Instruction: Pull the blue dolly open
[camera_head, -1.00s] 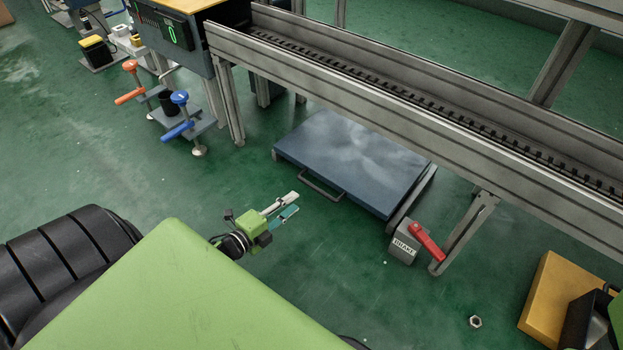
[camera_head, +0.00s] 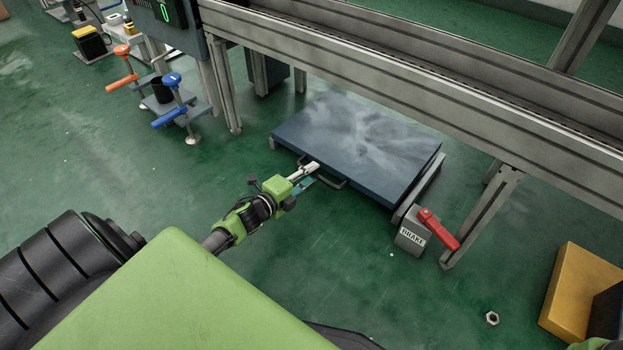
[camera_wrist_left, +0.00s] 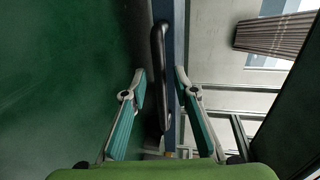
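The blue dolly (camera_head: 365,145) is a flat dark-blue platform low on the floor, partly under the conveyor frame. Its dark bar handle (camera_head: 336,184) is on the front edge. My left gripper (camera_head: 311,174) reaches the handle from the lower left. In the left wrist view, the open fingers (camera_wrist_left: 161,82) are on either side of the handle (camera_wrist_left: 156,50), with a gap between. The dolly's blue front edge (camera_wrist_left: 178,18) runs beside the handle there. I cannot tell whether a finger touches it.
A grey brake box (camera_head: 411,238) with a red lever (camera_head: 438,229) stands by the dolly's right corner, near a conveyor leg (camera_head: 484,215). A yellow block (camera_head: 578,285) and a nut (camera_head: 492,318) are at lower right. Clamps (camera_head: 172,100) stand at left. The floor before the dolly is clear.

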